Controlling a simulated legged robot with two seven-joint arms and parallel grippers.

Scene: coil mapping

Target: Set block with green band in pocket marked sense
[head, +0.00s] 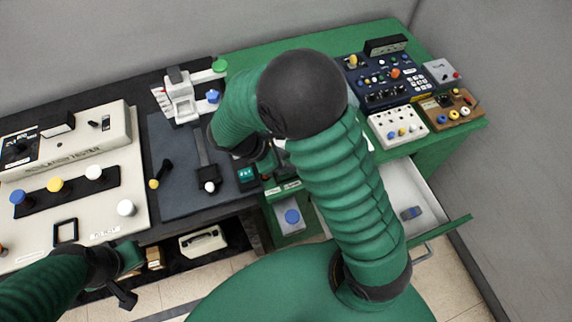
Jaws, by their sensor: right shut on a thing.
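My right arm reaches up from the bottom right, bends at its dark elbow and comes back down to the left. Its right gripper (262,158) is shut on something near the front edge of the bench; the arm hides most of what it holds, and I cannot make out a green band. Small white labels (272,190) show just below the gripper, too small to read, so I cannot tell which pocket is marked sense. My left gripper (125,279) hangs at the lower left, in front of the bench, with its jaw gap unclear.
A cream tester (130,205) with colored knobs fills the left. A dark mat (170,190) and a grey-white fixture (182,103) stand mid-bench. A control panel (385,80) is at the back right. An open drawer (392,183) at the right holds a small blue-grey piece (410,213).

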